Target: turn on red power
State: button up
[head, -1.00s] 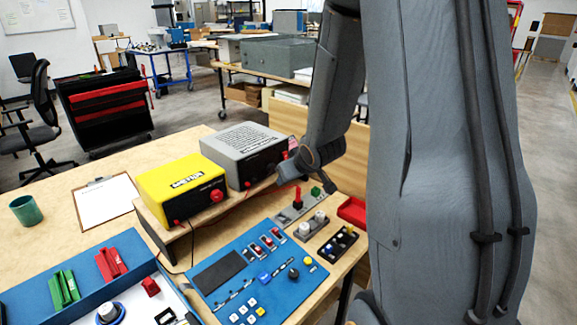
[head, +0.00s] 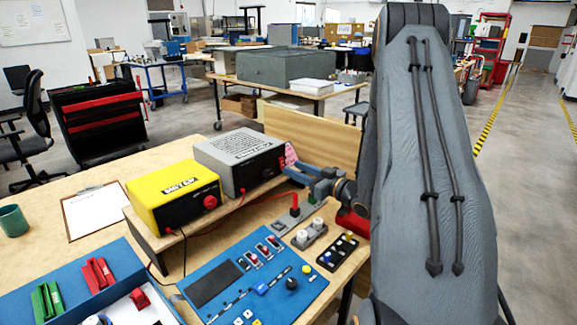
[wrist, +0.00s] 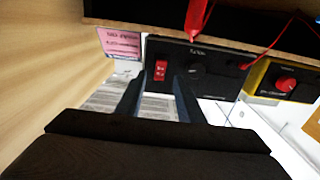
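The grey power supply box (head: 238,148) stands on a wooden riser beside the yellow meter (head: 176,192). In the wrist view the box's dark front panel (wrist: 218,70) appears inverted. A red rocker switch (wrist: 161,70) sits on it beside a black knob (wrist: 196,69). My gripper (head: 292,174) is at the right end of the grey box, facing the panel. In the wrist view its two fingers (wrist: 156,86) are apart, with the switch visible between and just beyond their tips. Nothing is held. Contact cannot be told.
Red leads run from the box to a red plug (head: 295,204) on a small grey block. A blue control panel (head: 225,300) lies in front. A pink label (wrist: 120,42) is near the switch. The riser edge (wrist: 200,30) crosses the top of the wrist view.

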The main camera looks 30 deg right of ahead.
aim_at(282, 163)
jog(key=shift+p+x, duration=0.3)
jog(key=shift+x, duration=1.6)
grip_shut()
jog(key=shift+f+t+b, duration=0.3)
jog(key=shift+f+b, duration=0.05)
jog(key=shift+b, duration=0.55)
jog(key=shift+f+t+y+b, duration=0.1)
jog(key=shift+t+y+b, duration=0.3)
jog(key=shift+t+b, duration=0.7)
grip_release()
